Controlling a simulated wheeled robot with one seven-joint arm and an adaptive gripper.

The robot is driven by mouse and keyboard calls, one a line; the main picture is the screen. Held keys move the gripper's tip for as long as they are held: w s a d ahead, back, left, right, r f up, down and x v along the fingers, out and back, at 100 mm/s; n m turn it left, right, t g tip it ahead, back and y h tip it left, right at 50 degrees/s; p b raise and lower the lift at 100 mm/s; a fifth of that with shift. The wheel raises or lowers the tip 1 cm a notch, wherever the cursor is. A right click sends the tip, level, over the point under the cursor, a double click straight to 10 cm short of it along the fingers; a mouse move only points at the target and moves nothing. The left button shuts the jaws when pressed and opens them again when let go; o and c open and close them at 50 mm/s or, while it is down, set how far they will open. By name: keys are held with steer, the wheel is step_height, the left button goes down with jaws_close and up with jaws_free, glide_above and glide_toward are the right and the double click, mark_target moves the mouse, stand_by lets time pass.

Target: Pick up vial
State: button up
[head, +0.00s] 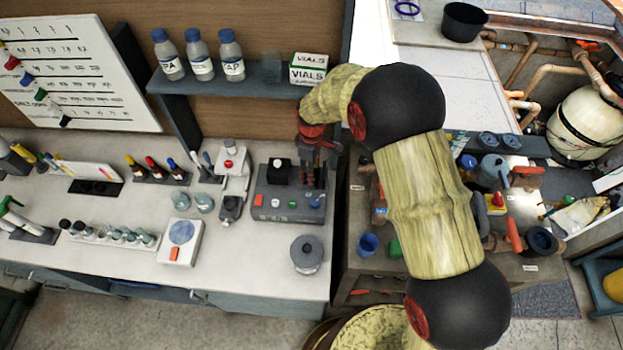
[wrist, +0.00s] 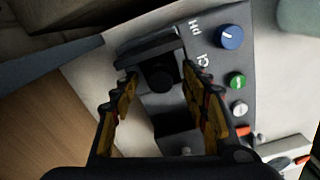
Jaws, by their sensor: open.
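My gripper (head: 316,172) is open above the right rear part of the grey test device (head: 284,211) on the counter. In the wrist view the two fingers of my gripper (wrist: 162,74) stand apart, on either side of a dark round top (wrist: 160,79) on the device (wrist: 222,75). It may be a vial's cap; I cannot tell, nor whether the fingers touch it. A row of small vials (head: 117,235) with dark caps stands in a white rack at the front left of the counter in the head view.
A shelf behind my gripper holds three bottles (head: 198,55) and a box marked VIALS (head: 308,69). A white scale (head: 180,241), two glass jars (head: 204,202) and a round grey canister (head: 307,254) stand nearby. Bare counter (head: 255,270) lies in front of the device.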

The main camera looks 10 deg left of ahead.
steer(key=shift+f, duration=0.75)
steer(key=shift+c, duration=0.7)
jaws_close()
step_height(320, 180, up, 18)
steer(key=p, duration=0.9)
